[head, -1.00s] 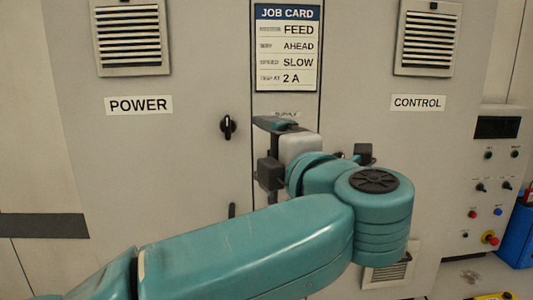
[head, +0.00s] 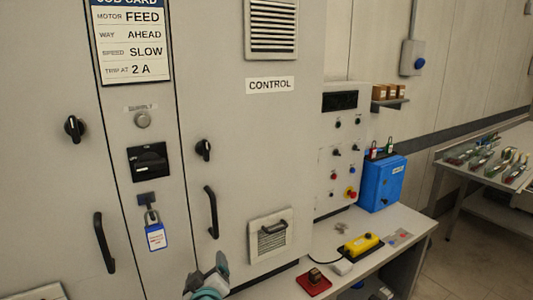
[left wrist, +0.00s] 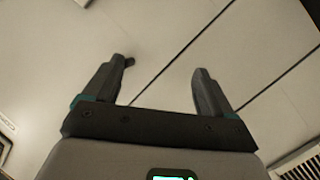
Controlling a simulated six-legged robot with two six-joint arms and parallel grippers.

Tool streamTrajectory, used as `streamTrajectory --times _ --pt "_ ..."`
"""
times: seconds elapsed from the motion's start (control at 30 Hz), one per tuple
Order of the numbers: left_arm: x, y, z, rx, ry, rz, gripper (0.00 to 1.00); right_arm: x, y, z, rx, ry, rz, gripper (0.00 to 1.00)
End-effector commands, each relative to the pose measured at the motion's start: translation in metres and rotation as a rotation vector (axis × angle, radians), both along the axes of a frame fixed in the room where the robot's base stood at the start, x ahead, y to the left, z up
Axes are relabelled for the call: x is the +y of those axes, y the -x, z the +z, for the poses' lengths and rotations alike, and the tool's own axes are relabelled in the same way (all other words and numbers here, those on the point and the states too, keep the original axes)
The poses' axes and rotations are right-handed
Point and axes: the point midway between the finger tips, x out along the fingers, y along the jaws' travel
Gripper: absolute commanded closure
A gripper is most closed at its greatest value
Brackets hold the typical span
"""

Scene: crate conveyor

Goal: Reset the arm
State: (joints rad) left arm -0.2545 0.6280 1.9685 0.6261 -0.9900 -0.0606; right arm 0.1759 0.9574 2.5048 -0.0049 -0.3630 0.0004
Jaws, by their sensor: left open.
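My left gripper (head: 208,274) shows at the bottom edge of the head view, low in front of the grey cabinet (head: 228,110). Most of my left arm is out of the picture. In the left wrist view my left gripper (left wrist: 163,70) is open, its two dark fingers wide apart with nothing between them. Behind the fingers is a plain pale panel surface with dark seams. My right gripper is not in view.
The cabinet carries a black rotary switch (head: 150,162), a hanging padlock with a blue tag (head: 155,236) and door handles (head: 212,212). At right, a bench (head: 400,238) bears a blue box (head: 382,184), a yellow pendant (head: 361,246) and a red block (head: 314,281).

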Motion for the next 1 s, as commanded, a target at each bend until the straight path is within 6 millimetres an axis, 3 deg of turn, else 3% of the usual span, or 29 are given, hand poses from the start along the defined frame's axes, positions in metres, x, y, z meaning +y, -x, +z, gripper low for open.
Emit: streamTrajectory --times 0.03,0.17,0.2,0.27,0.3,0.4,0.5,0.6,0.7,0.8,1.0 --pt "0.000 0.010 -0.046 0.106 -0.023 -0.056 0.15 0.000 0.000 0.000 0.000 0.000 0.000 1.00" --pt "-0.004 0.055 -0.146 0.368 -0.051 -0.211 0.15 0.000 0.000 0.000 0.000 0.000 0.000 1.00" --pt "-0.005 0.073 -0.174 0.450 -0.052 -0.258 0.15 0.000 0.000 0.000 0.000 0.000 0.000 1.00" --pt "-0.007 0.106 -0.213 0.573 -0.046 -0.330 0.15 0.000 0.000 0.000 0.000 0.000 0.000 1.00" --pt "-0.009 0.130 -0.237 0.657 -0.036 -0.377 0.15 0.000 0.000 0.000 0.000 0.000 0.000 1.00" --pt "-0.014 0.197 -0.284 0.856 0.000 -0.492 0.15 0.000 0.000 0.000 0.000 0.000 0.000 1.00" --pt "-0.019 0.259 -0.312 1.022 0.044 -0.598 0.15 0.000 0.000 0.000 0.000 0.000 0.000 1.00" --pt "-0.024 0.307 -0.325 1.141 0.085 -0.676 0.15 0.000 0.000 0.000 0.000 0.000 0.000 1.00" --pt "-0.027 0.335 -0.329 1.208 0.111 -0.724 0.15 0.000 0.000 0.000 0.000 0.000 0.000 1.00" --pt "-0.028 0.345 -0.330 1.232 0.121 -0.743 0.15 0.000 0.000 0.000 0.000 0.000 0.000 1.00" --pt "-0.028 0.345 -0.330 1.232 0.121 -0.743 0.15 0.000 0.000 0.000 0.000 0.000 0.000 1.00"
